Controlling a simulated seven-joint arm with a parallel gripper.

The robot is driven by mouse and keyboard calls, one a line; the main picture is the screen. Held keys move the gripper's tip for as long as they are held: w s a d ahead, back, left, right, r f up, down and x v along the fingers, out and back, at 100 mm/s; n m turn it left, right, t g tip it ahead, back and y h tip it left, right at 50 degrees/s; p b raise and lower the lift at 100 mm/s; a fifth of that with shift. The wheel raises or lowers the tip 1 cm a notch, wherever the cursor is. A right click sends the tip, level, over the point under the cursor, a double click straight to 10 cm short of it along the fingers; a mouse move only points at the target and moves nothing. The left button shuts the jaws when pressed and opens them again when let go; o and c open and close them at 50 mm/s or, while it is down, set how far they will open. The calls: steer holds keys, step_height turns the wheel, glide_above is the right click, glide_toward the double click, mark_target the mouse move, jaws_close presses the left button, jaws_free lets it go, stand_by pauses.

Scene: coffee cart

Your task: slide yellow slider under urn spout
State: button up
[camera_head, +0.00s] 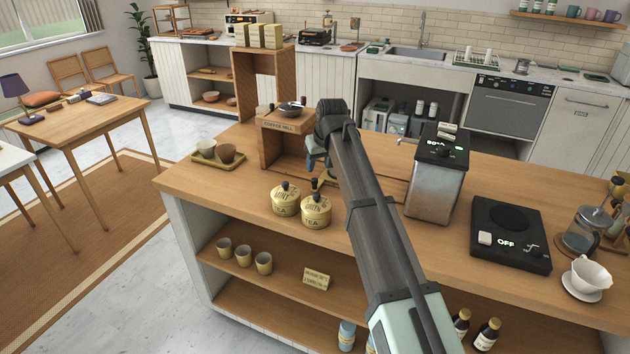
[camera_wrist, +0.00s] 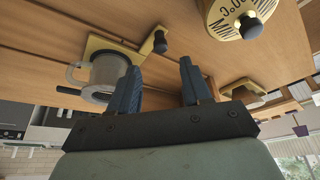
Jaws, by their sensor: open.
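The yellow slider (camera_wrist: 92,46) lies on the wooden counter in the wrist view, with a mug (camera_wrist: 103,74) standing on it and a dark knob (camera_wrist: 160,42) at the end of its arm. In the head view my arm hides most of the slider. My gripper (camera_wrist: 160,75) is open and empty, and the knob shows beyond the gap between its fingers. My gripper also shows in the head view (camera_head: 318,160), above the counter behind the yellow canisters.
Two yellow tea canisters (camera_head: 286,200) stand at the counter's front edge, close to my gripper. A wooden coffee mill stand (camera_head: 271,150) is at the left, with a cup tray (camera_head: 232,162) beside it. A black hot plate (camera_head: 511,236) and a glass pot (camera_head: 582,231) are right.

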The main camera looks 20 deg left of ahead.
mark_target(315, 179)
steer(key=x, duration=0.9)
steer(key=shift+a+f, duration=0.1)
steer(key=shift+f, duration=0.1)
jaws_close()
stand_by(0.4)
